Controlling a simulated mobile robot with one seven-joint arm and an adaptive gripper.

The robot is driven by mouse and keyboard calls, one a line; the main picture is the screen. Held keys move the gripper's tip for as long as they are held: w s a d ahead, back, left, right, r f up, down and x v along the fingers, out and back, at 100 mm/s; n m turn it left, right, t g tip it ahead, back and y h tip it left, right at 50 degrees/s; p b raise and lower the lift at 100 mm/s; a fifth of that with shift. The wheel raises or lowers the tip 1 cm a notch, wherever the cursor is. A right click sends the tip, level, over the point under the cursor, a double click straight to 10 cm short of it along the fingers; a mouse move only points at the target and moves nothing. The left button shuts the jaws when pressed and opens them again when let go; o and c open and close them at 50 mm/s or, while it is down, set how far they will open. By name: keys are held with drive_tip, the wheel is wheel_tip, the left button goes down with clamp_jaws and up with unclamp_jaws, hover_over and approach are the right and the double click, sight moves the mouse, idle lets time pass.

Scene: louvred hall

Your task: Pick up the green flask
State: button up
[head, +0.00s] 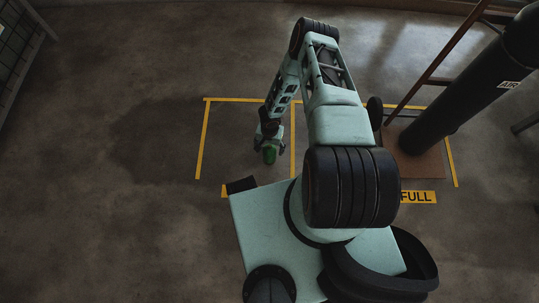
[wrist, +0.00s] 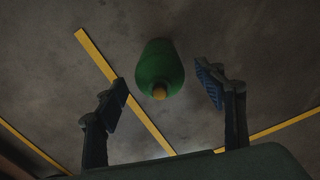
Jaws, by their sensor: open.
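The green flask (head: 269,154) is on the concrete floor inside the yellow-taped area in the head view, partly hidden by my gripper (head: 267,142). In the wrist view the green flask (wrist: 159,66) shows with an orange-yellow tip at its lower end. My gripper (wrist: 166,95) is open, with one blue-padded finger to the left of the flask and one to the right. Gaps show between the flask and both pads. The flask appears just beyond the fingertips, so I cannot tell whether it is fully between them.
Yellow tape lines (head: 204,140) mark the floor. A tall black cylinder (head: 455,98) labelled AIR leans over a brown board (head: 418,164) at the right, by a brown frame (head: 437,60). A yellow FULL sign (head: 418,197) lies in front. The floor at the left is clear.

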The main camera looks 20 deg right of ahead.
drive_tip(key=shift+f+b, duration=2)
drive_tip(key=shift+f, duration=1.2)
drive_tip(key=shift+r, duration=0.1)
drive_tip(key=c, duration=1.5)
